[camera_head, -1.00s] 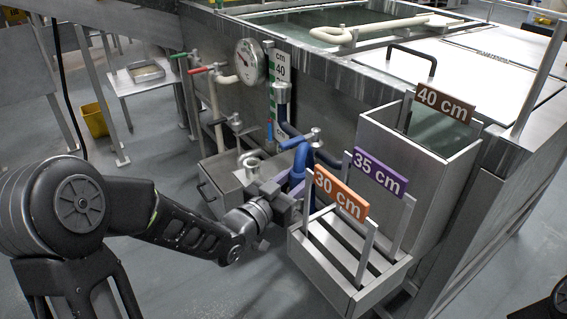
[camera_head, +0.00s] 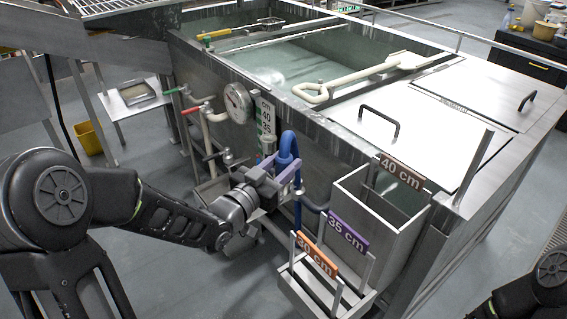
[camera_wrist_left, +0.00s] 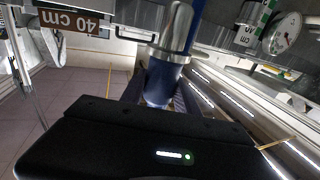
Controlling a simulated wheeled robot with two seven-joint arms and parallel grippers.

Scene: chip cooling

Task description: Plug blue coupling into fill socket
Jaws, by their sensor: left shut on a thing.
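My left gripper (camera_head: 279,186) is shut on the blue coupling, at the end of a blue hose (camera_head: 288,147) beside the tank's side wall. In the left wrist view the blue coupling (camera_wrist_left: 158,86) stands upright between the fingers, with a metal collar (camera_wrist_left: 168,55) above it. In the head view the gripper hides most of the coupling. The hose arcs up near the tank rim and a blue length hangs down below. I cannot tell the fill socket apart in these views. My right gripper is not in view; part of my right arm shows at the lower right.
The tank (camera_head: 310,140) has a round gauge (camera_head: 237,102) and a green-and-white level scale (camera_head: 266,115) on its side. The 40 cm container (camera_head: 375,215) and the rack with 35 cm (camera_head: 347,234) and 30 cm (camera_head: 317,254) signs stand close right of the gripper.

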